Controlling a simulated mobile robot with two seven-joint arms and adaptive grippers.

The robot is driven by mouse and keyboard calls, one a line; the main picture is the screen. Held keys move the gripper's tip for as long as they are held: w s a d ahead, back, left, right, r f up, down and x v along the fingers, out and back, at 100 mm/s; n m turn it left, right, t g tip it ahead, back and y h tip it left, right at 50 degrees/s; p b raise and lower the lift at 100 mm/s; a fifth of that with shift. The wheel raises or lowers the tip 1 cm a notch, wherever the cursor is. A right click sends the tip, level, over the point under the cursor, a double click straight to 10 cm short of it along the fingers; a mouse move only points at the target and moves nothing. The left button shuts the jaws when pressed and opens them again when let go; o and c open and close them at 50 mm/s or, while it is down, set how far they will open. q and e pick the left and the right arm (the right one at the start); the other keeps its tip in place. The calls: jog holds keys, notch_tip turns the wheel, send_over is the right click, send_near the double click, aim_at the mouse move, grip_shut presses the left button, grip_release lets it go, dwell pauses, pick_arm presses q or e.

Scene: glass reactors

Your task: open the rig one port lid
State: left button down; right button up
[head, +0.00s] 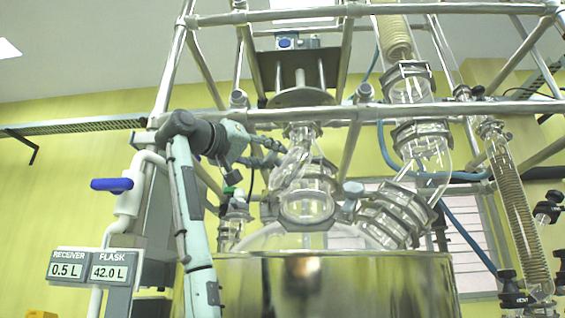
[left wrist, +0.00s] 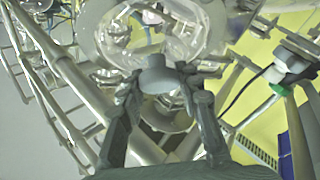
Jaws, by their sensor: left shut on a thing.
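My left gripper (head: 276,153) reaches in from the left beside the glass necks on top of the reactor vessel (head: 300,238). In the left wrist view, the two dark fingers of the left gripper (left wrist: 160,80) close on a grey round lid (left wrist: 156,76) from both sides. Clear glass lies behind and around the lid. I cannot tell whether the lid is still seated on its port or apart from it. In the head view I cannot make the lid out among the glass and the fingers. My right gripper is not in view.
A metal tube frame (head: 300,112) surrounds the glassware. A blue-handled valve (head: 112,185) and a display reading 0.5 L and 42.0 L (head: 88,266) are at the left. A coiled glass condenser (head: 515,205) stands at the right. Space around the gripper is tight.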

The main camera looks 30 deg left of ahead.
pick_arm(q)
jog(key=shift+s+a+m+h+b, duration=0.1)
jog(key=shift+s+a+h, duration=0.25)
jog(key=shift+a+h, duration=0.35)
jog(key=shift+s+a+m+h+b, duration=0.1)
jog(key=shift+s+a+h, duration=0.2)
jog(key=shift+a+h, duration=0.4)
jog(key=shift+s+a+m+h+b, duration=0.1)
jog(key=shift+s+a+h, duration=0.3)
jog(key=shift+h, duration=0.5)
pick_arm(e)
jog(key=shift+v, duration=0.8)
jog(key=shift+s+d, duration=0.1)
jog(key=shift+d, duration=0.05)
pick_arm(q)
jog(key=c, duration=1.1)
grip_release()
jog(key=shift+a, duration=0.1)
jog(key=shift+c, duration=0.2)
jog(key=shift+o, duration=0.5)
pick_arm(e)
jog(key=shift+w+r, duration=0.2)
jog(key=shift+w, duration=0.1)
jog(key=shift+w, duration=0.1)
